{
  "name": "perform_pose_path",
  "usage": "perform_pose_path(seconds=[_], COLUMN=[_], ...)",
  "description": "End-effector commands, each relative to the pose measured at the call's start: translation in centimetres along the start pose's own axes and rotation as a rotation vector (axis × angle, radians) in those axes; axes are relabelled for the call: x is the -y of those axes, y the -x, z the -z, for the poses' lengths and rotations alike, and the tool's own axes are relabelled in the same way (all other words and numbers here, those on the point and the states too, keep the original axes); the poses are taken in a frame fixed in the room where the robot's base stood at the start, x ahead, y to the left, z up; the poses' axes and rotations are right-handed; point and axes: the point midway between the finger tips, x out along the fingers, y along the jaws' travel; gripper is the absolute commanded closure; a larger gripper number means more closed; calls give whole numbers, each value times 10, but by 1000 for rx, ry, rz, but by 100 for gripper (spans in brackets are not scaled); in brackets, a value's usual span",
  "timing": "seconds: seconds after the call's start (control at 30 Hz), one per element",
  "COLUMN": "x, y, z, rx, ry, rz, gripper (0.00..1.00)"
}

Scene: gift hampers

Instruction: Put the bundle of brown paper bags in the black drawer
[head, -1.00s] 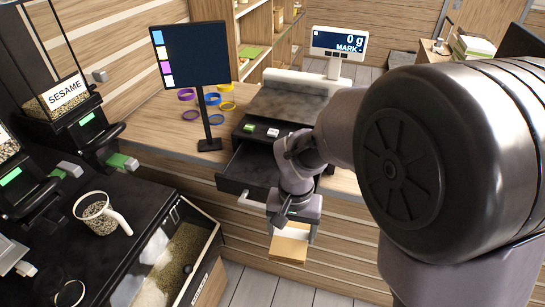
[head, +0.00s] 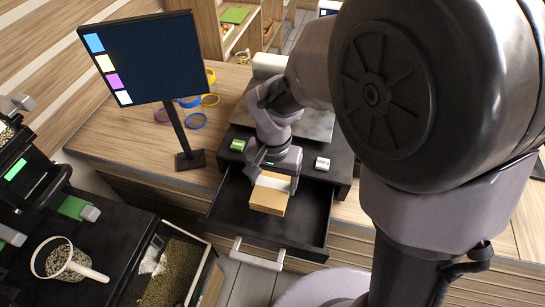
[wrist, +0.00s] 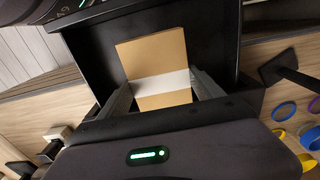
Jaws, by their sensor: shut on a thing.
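The bundle of brown paper bags (head: 268,197) is tan with a white band around it. My gripper (head: 273,178) is shut on it and holds it over the open black drawer (head: 308,222). In the wrist view the bundle (wrist: 153,57) sits between the two fingers (wrist: 160,90), which press on its sides at the white band. The drawer (wrist: 215,40) is pulled out and its floor around the bundle looks empty. I cannot tell whether the bundle touches the drawer floor.
The drawer handle (head: 257,259) faces the front. A dark screen on a stand (head: 147,60) is left of the drawer. A green block (head: 238,145) and a white block (head: 322,163) sit on the unit above. A bin of seeds (head: 178,270) stands front left.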

Motion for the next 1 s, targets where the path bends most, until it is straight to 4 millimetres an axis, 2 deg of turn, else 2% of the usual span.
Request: perform_pose_path(seconds=[0.03,0.1,0.27,0.37,0.4,0.57,0.6,0.7,1.0], x=[-1,-1,0,-1,-1,0,0,0,0], y=[-18,-33,-55,-75,-80,-78,-78,-78,-75], z=[-1,-1,-1,-1,-1,0,0,0,0], rx=[5,4,3,4,2,1,1,1,0], ry=[-1,0,-1,0,1,1,1,0,0], rz=[-3,-3,-2,-3,-2,-1,-1,-1,0], gripper=[71,87,87,87,93,94,18,2,2])
